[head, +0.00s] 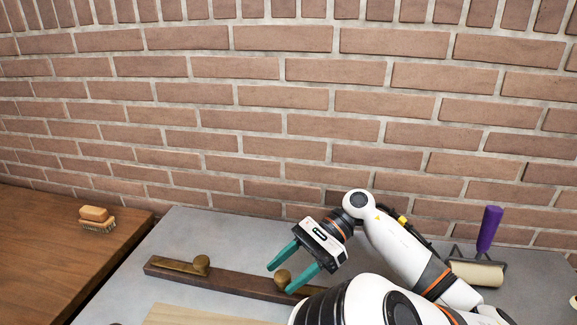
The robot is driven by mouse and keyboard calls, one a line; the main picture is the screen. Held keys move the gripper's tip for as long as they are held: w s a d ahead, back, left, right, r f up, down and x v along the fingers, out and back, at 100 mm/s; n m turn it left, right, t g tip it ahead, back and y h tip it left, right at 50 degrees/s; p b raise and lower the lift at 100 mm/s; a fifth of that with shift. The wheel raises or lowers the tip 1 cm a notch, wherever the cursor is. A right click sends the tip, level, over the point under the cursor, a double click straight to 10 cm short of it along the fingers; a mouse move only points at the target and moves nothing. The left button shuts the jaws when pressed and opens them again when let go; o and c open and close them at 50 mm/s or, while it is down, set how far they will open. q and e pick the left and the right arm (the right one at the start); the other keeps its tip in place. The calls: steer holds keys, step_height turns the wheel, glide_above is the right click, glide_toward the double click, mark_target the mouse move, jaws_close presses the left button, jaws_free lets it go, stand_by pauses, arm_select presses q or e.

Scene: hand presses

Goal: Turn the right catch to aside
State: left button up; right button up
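A dark wooden bar (235,282) lies across the grey bench and carries two brass catches. The left catch (200,264) has a round knob, with a flat brass strip reaching left along the bar. The right catch (283,277) shows as a round brass knob; the rest of it is hidden by my gripper. My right gripper (279,279) has teal fingers, spread apart, with the right knob between their tips. I cannot tell whether the fingers touch it. My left gripper is not in view.
A pale wooden board (190,315) lies in front of the bar. A roller (476,273) with a purple handle (489,228) is at the right, behind my arm. A brush (97,219) sits on the brown table (50,250) at left. A brick wall closes off the back.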

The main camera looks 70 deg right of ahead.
steer(key=p+v, duration=0.1)
steer(key=v, duration=1.1)
steer(key=shift+p, duration=0.4)
